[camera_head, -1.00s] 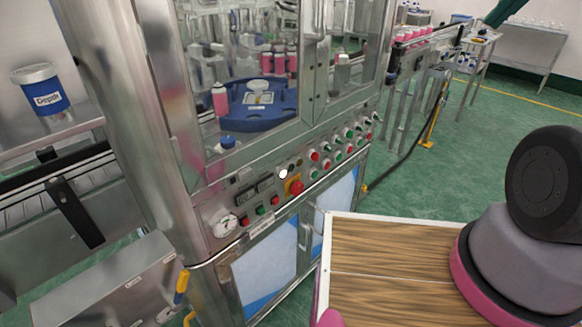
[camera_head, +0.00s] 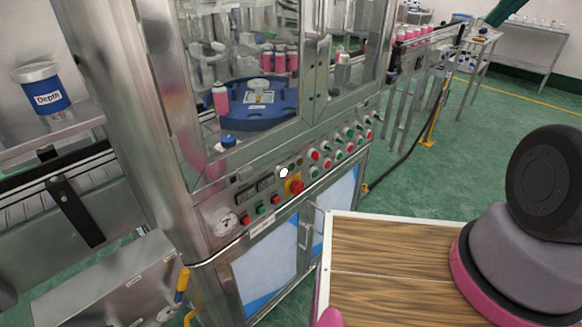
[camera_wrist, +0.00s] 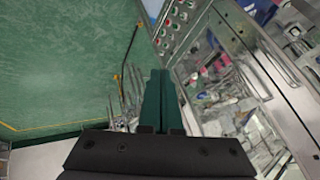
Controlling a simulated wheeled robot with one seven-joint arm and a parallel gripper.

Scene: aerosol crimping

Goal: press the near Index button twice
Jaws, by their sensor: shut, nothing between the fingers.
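The machine's slanted control panel (camera_head: 283,181) carries several red, green and white push buttons. A red mushroom button (camera_head: 296,187) on a yellow plate and a round gauge (camera_head: 223,224) are on its near part. The button labels are too small to read, so I cannot tell which is the near Index button. In the wrist view, my gripper (camera_wrist: 160,75) shows dark green fingers, shut together and empty. Red, green and white buttons (camera_wrist: 170,30) show beyond and above the fingertips there, apart from them.
Behind the machine's windows are a blue turntable (camera_head: 262,117) and several pink cans (camera_head: 280,60). A white tub with a blue label (camera_head: 46,95) stands at the left. A grey steel box (camera_head: 110,285) is at the lower left. Green floor (camera_head: 440,170) is open at the right.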

